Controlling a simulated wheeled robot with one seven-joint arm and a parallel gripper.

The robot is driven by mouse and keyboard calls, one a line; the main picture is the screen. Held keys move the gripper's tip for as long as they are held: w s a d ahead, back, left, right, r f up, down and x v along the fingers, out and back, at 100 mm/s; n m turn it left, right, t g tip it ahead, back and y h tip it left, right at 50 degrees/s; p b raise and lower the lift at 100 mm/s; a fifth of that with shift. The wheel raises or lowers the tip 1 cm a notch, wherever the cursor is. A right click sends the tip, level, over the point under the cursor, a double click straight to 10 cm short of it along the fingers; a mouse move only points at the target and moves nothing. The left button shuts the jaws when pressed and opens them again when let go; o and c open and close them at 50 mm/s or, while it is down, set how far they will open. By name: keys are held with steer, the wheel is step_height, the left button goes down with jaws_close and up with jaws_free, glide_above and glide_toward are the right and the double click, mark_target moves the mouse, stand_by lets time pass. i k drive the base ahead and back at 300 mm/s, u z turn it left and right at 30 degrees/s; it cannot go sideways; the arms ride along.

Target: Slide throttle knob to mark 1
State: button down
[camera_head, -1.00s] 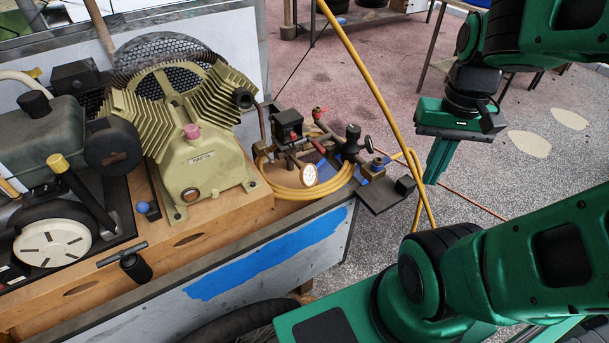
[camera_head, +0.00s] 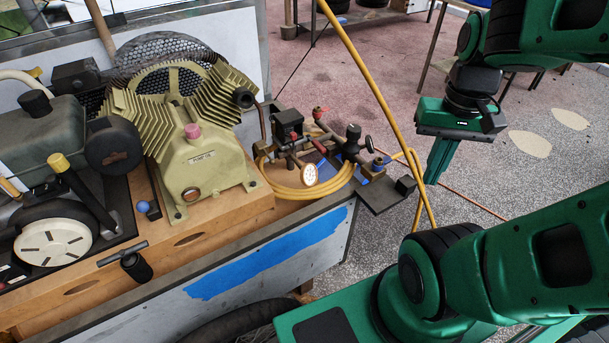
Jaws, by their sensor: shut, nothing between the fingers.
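My gripper (camera_head: 433,180) hangs fingers down at the right, beyond the cart's right end. Its green fingers are together and hold nothing. It is well apart from the engine and compressor. I cannot tell for sure which part is the throttle knob. A small blue ball knob (camera_head: 143,207) stands beside the engine (camera_head: 50,135) at the left, and a yellow-capped lever (camera_head: 58,162) rises from the engine's front. No numbered mark is readable at this size.
The cream compressor pump (camera_head: 205,165) stands mid-cart on a wooden base. Valves, a gauge (camera_head: 309,175) and a coiled yellow hose (camera_head: 290,190) lie between it and my gripper. The hose rises steeply just left of my gripper. A black T-handle (camera_head: 122,252) is at the front.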

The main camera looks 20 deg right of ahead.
mark_target(51, 180)
steer(key=u, duration=1.15)
steer(key=k, duration=0.55)
steer(key=u, duration=0.2)
steer(key=i, duration=0.5)
steer(key=z, duration=0.05)
